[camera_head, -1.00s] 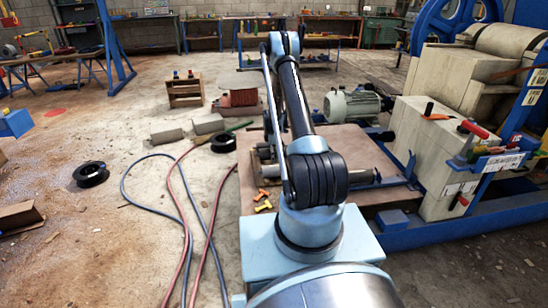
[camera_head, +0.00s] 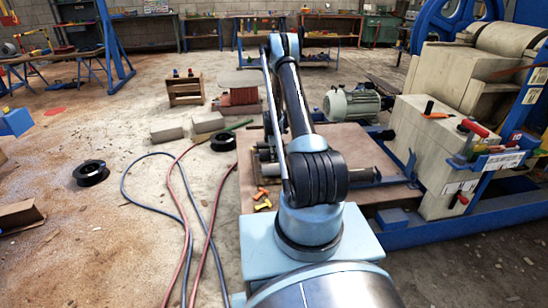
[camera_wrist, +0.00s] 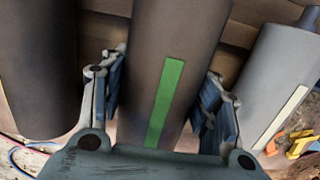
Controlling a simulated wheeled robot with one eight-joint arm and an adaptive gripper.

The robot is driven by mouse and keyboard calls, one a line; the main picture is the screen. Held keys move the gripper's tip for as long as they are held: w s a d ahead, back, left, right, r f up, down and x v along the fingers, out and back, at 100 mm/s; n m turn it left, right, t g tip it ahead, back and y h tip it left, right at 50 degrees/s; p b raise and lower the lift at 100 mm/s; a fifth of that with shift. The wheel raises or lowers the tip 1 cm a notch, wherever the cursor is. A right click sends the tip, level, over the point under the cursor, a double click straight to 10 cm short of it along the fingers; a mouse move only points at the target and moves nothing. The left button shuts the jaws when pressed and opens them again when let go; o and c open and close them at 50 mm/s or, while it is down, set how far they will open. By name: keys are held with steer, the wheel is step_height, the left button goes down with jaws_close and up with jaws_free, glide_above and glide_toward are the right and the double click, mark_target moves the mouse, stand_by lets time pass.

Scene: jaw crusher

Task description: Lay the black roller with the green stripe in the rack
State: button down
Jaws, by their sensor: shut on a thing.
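The dark roller with the green stripe (camera_wrist: 178,55) fills the middle of the wrist view. My gripper (camera_wrist: 162,92) is shut on it, one finger on each side. Its far end runs out of the top of the picture. Wooden slats (camera_wrist: 104,28), apparently the rack, show behind the rollers. I cannot tell whether the held roller touches them. Another dark roller (camera_wrist: 38,65) is on the left, and a grey roller with a pale stripe (camera_wrist: 275,75) is on the right. In the head view my arm hides the gripper and the held roller.
A brown board (camera_head: 345,140) lies under the work area, with orange clips (camera_head: 263,199) near its front left; orange clips also show in the wrist view (camera_wrist: 295,143). The beige crusher block (camera_head: 430,150) and blue frame stand at right. Hoses (camera_head: 187,225) cross the floor at left.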

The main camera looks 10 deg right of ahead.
steer(key=shift+f, duration=0.75)
steer(key=shift+c, duration=2.4)
jaws_free()
steer(key=r, duration=0.8)
steer(key=a+r, duration=0.1)
steer(key=r, duration=0.3)
